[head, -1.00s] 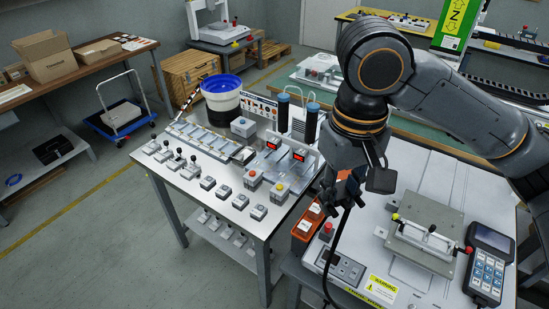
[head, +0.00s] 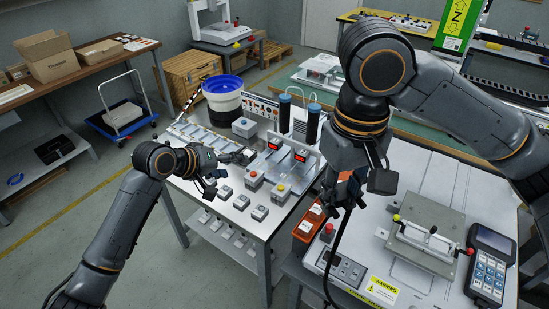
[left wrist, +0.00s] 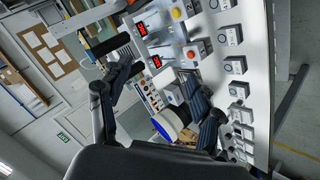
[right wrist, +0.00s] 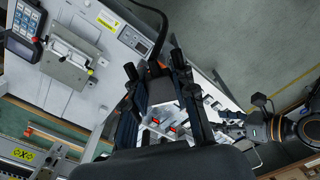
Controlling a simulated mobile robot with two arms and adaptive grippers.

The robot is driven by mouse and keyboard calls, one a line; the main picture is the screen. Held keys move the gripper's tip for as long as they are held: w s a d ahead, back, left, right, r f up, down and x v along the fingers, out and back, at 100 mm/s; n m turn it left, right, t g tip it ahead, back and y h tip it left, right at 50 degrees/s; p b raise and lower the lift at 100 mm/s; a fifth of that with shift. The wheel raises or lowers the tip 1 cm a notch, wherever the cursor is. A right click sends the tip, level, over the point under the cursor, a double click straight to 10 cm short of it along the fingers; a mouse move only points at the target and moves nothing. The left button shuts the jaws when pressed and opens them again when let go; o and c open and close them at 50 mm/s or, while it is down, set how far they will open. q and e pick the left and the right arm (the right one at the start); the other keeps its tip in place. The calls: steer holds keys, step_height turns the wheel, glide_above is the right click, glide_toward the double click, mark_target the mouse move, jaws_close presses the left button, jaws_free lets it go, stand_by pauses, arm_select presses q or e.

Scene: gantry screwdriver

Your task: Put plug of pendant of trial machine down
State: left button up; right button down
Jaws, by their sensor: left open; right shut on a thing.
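My right gripper (head: 346,190) is shut on the plug (right wrist: 156,70), a small dark piece with a black cable (head: 338,240). The cable hangs down past the machine's front corner. The pendant (head: 488,265), with screen and keypad, lies at the machine's right edge; it also shows in the right wrist view (right wrist: 24,24). My left gripper (head: 232,164) is open and empty over the steel table.
An orange box (head: 308,226) stands beside the machine's panel (head: 340,268). A clamp fixture (head: 428,238) sits on the machine top. Bare white surface lies behind it.

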arm_select(q)
steer(key=s+d+r+m+g+h, duration=0.15)
steer(key=s+d+r+m, duration=0.3)
steer(key=r, duration=0.55)
steer(key=s+d+r+m+h, duration=0.2)
steer(key=s+d+r+m, duration=0.3)
steer(key=r, duration=0.6)
arm_select(e)
steer(key=shift+s, duration=0.1)
arm_select(q)
steer(key=s+d+r+m+g+y, duration=0.1)
steer(key=s+r+m, duration=0.15)
steer(key=s, duration=0.55)
steer(key=s+d+r+m+g+y, duration=0.1)
steer(key=s+r+m, duration=0.15)
steer(key=s, duration=0.55)
steer(key=x, duration=1.2)
steer(key=shift+s+a+f+m, duration=0.15)
steer(key=shift+s+f+m, duration=0.2)
steer(key=shift+m, duration=0.1)
